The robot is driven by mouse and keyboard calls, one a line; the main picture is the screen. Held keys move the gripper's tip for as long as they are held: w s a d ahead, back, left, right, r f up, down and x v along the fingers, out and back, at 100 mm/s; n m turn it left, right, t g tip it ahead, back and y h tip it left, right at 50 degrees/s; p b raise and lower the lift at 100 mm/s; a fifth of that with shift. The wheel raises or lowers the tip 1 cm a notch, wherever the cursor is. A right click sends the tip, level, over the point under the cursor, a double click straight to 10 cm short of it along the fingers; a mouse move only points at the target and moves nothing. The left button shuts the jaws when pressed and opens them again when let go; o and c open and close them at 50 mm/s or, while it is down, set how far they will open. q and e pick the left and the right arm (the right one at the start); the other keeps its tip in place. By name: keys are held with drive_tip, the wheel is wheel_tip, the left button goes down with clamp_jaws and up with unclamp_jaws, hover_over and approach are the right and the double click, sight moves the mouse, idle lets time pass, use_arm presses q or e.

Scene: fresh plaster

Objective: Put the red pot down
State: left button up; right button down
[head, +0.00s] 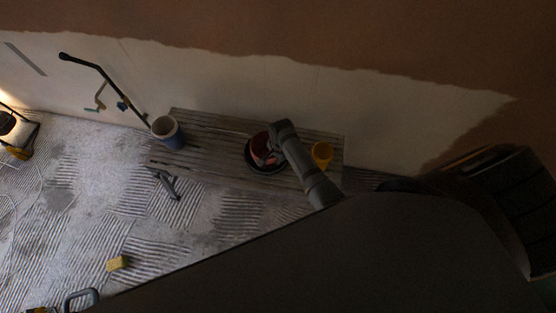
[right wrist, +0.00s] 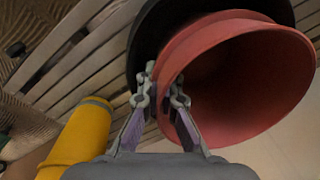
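The red pot (head: 260,150) is over the bench (head: 213,137) in the head view, partly hidden by my right arm. In the right wrist view the red pot (right wrist: 240,75) is tilted with its open mouth toward the camera. My right gripper (right wrist: 165,90) is closed on its wall, one finger inside and one outside. A black round dish (head: 253,166) shows around the pot from above, and its dark rim (right wrist: 145,45) is behind the pot in the wrist view. I cannot tell whether pot and dish touch. My left gripper is not in view.
A blue-and-white bucket (head: 167,131) stands at the bench's left end. A yellow sponge (head: 117,263) lies on the floor. The bench between bucket and dish is clear.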

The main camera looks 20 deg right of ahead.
drive_tip(key=shift+r, duration=0.25)
drive_tip(key=shift+s+a, duration=0.1)
drive_tip(key=shift+f, duration=0.4)
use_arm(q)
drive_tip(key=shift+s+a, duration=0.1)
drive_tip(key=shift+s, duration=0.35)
use_arm(e)
drive_tip(key=c, duration=1.8)
unclamp_jaws()
drive_tip(key=shift+r, duration=0.1)
